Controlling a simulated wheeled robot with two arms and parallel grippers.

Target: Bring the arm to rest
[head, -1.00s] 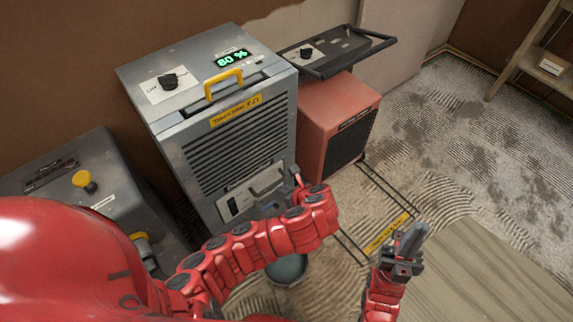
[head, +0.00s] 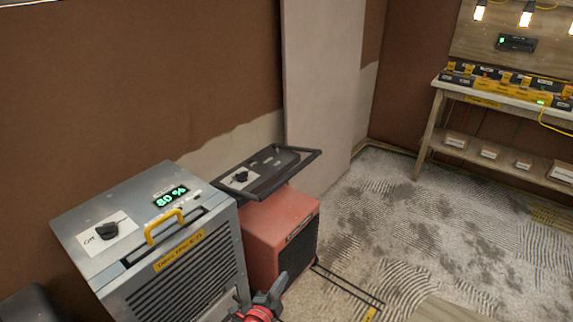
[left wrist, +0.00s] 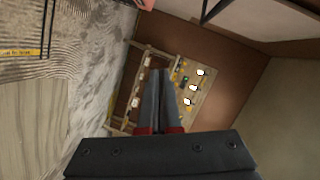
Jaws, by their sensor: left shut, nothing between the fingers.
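My left arm shows only at the bottom edge of the head view, with its red and dark end in front of the grey dehumidifier's lower right corner. The left gripper (left wrist: 158,72) shows in the left wrist view. Its two dark fingers lie together, shut, with nothing held. It is in open air, with the workbench far beyond it. My right gripper is in neither view now.
A grey dehumidifier (head: 190,277) with a yellow handle and an "80 %" display stands at the left. A red heater (head: 275,235) with a black-framed top stands beside it. A workbench (head: 500,99) stands at the far right. The textured floor (head: 400,215) between is largely clear.

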